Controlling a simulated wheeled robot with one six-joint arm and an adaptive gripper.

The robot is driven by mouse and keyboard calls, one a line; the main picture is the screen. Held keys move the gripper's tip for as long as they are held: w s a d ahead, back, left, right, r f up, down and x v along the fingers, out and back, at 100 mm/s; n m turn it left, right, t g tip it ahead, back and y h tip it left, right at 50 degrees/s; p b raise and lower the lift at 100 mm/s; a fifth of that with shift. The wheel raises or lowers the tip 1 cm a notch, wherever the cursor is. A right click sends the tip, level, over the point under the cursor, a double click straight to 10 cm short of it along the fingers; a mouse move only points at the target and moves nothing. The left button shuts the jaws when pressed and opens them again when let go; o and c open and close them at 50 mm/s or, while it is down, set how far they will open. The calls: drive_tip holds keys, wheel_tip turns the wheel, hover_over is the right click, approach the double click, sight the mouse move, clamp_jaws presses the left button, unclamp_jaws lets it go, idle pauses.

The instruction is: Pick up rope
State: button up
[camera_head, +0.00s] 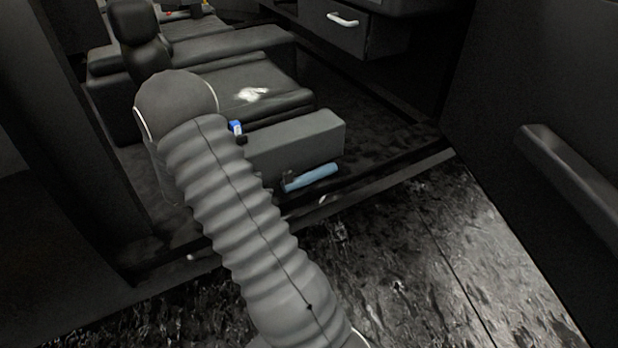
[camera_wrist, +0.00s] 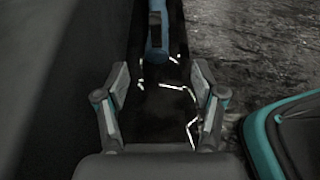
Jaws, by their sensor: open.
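A thin, broken white line (camera_wrist: 172,87) lies on a dark strip in the wrist view and looks like the rope, though I cannot tell for sure. Its pieces run from beyond the fingertips back to the right finger. My gripper (camera_wrist: 160,78) is open, with its two fingers on either side of part of this line and nothing held between them. In the head view, small white bits (camera_head: 322,200) show near the sill, perhaps the same rope. My arm hides much of this area, and my gripper cannot be made out there.
A blue tool with a dark end (camera_head: 312,177) lies beside a grey box-like step (camera_head: 295,140); its blue part (camera_wrist: 157,50) is ahead of my gripper. A crumpled white thing (camera_head: 252,94) lies on a dark cushion. A dark wall (camera_wrist: 50,80) rises close on the left.

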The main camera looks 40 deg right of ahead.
sight(284, 183)
drive_tip(key=x, duration=0.8)
drive_tip(key=shift+d, duration=0.1)
drive_tip(key=shift+x, duration=2.65)
drive_tip(key=shift+w+d+r, duration=0.1)
drive_tip(key=shift+w, duration=0.05)
drive_tip(key=c, duration=1.3)
